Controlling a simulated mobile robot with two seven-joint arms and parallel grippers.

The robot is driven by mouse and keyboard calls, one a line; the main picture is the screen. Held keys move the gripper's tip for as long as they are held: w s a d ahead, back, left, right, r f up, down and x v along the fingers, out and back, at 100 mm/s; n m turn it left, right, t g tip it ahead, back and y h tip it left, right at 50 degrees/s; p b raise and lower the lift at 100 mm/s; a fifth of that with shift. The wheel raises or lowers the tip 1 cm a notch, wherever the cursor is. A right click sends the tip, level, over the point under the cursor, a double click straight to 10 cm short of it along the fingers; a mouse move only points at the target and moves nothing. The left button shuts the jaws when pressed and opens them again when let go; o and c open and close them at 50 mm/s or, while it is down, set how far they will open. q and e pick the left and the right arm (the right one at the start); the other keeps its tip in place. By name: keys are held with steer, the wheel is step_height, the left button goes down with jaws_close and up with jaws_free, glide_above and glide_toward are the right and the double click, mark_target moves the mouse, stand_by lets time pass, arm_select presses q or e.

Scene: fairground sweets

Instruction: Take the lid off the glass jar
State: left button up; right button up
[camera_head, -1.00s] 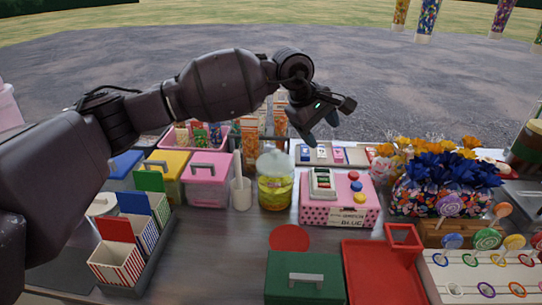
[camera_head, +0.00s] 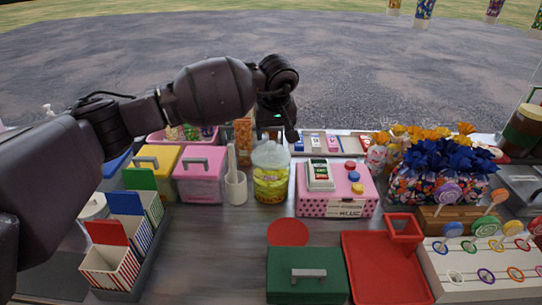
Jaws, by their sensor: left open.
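The glass jar (camera_head: 271,180) stands upright on the counter, near its middle, with yellow sweets inside. Its pale, see-through lid (camera_head: 271,154) sits on top. My left gripper (camera_head: 279,134) hangs pointing down just above and behind the lid in the picture, with its jaws open and nothing seen between them. Its fingertips are small and dark, and I cannot tell whether they touch the lid. My right gripper does not show.
A white cup (camera_head: 236,188) with a stick in it stands close left of the jar, beside a pink lidded box (camera_head: 200,188). A pink dotted box (camera_head: 325,204) is close on the right. A red disc (camera_head: 288,232) and a green box (camera_head: 290,265) lie in front.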

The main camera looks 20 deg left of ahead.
mark_target(271, 143)
arm_select(q)
steer(key=shift+a+x, duration=0.15)
steer(key=shift+x, duration=1.4)
steer(key=shift+a+x, duration=0.15)
steer(key=shift+x, duration=1.4)
steer(key=shift+r, duration=0.1)
steer(key=c, duration=1.1)
